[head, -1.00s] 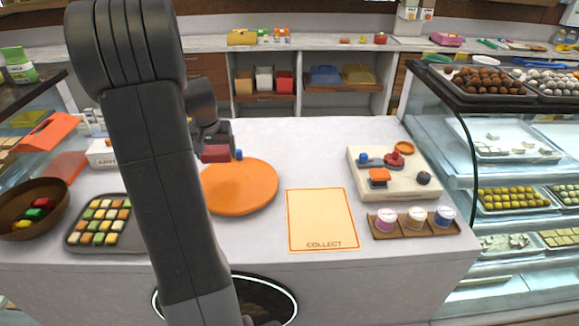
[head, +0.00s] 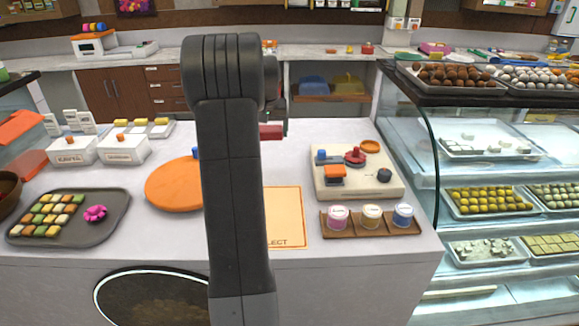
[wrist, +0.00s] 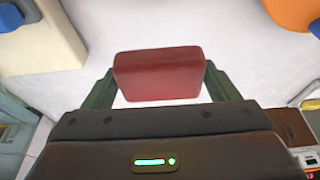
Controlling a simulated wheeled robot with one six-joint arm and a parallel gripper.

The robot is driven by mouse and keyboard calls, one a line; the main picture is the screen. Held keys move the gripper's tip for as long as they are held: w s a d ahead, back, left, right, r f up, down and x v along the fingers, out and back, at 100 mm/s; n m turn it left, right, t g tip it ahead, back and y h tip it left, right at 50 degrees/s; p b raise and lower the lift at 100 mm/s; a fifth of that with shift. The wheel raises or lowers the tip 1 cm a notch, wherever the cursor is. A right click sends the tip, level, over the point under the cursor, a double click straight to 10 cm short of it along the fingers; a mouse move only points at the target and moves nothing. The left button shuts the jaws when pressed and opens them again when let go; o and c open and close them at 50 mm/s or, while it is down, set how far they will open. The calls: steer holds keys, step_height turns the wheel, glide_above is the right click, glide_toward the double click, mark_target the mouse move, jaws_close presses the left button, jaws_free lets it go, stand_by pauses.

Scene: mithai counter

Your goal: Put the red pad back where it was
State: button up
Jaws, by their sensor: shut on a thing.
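The red pad (head: 270,131) is a small red block held in my gripper (wrist: 158,76). In the wrist view the red pad (wrist: 158,68) sits between the two dark green fingers, which touch its sides. It is held over the white counter, between the orange disc (head: 172,186) on the left and the cream board (head: 358,187) on the right. In the head view my arm hides part of the gripper and part of the disc. The height of the pad above the counter is hard to tell.
The cream board bears a blue knob (head: 321,155), a red knob (head: 355,155), an orange block (head: 335,171) and a dark knob (head: 384,175). A COLLECT mat (head: 286,215), three cups on a brown rack (head: 386,225) and a grey sweets tray (head: 110,227) lie in front. White boxes (head: 126,147) stand left.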

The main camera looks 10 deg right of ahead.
mark_target(269, 140)
step_height(269, 140, down, 10)
steer(key=shift+r+p, duration=0.2)
steer(key=shift+p, duration=0.3)
steer(key=shift+f, duration=0.1)
steer(key=shift+f, duration=0.15)
steer(key=o, duration=0.9)
steer(key=shift+r, duration=0.4)
steer(key=b+v, duration=0.1)
steer(key=v, duration=1)
steer(key=shift+s+a+r, duration=0.1)
steer(key=shift+s+r, duration=0.05)
steer(key=shift+r, duration=0.2)
